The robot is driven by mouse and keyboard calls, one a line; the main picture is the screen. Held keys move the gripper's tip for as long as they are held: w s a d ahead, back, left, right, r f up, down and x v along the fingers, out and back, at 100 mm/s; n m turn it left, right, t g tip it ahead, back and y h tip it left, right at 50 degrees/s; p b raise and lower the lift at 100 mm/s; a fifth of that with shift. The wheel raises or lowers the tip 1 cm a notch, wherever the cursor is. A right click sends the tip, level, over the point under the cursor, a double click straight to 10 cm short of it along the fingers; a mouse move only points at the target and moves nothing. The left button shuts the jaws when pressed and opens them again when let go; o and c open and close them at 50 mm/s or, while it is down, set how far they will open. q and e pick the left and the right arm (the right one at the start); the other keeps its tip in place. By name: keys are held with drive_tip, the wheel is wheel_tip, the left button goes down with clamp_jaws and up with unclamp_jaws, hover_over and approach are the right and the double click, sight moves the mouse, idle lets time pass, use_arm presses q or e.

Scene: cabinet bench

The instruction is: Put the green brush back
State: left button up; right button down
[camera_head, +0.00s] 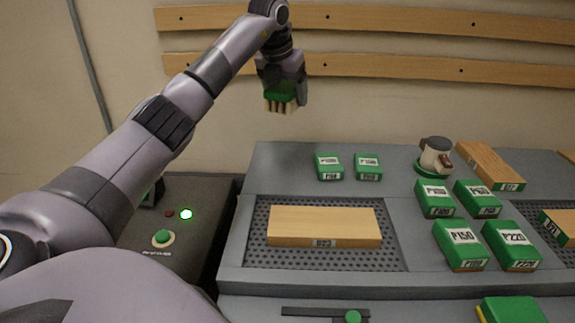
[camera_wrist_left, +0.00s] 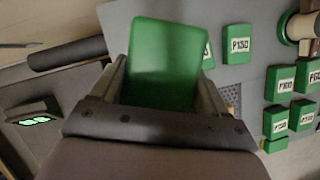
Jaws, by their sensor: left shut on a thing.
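The green brush (camera_head: 282,101) has a green back and pale bristles pointing down. My left gripper (camera_head: 283,88) is shut on it and holds it in the air near the wall, left of and above the bench's back edge. In the left wrist view, the brush's green back (camera_wrist_left: 165,62) fills the space between the fingers (camera_wrist_left: 165,90). My right gripper is not in view.
A wooden board (camera_head: 322,226) lies on a perforated panel (camera_head: 250,262). Several labelled green blocks (camera_head: 459,245) and a cream-and-grey tool (camera_head: 435,156) stand to the right. A dark control box (camera_head: 190,240) with a green button is at left. Bare bench (camera_head: 285,165) shows at the back left.

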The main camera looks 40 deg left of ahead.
sight(289, 167)
use_arm(q)
wheel_tip(289, 167, down, 18)
drive_tip(key=shift+r+b, duration=0.15)
drive_tip(key=shift+b, duration=0.4)
drive_tip(key=o, duration=0.9)
drive_tip(key=shift+f, duration=0.2)
drive_tip(key=shift+o, duration=0.2)
drive_tip(key=shift+r, duration=0.45)
drive_tip(key=v, duration=1.1)
drive_tip(key=shift+r, duration=0.25)
drive_tip(key=shift+s+d, duration=0.1)
drive_tip(key=shift+s, duration=0.05)
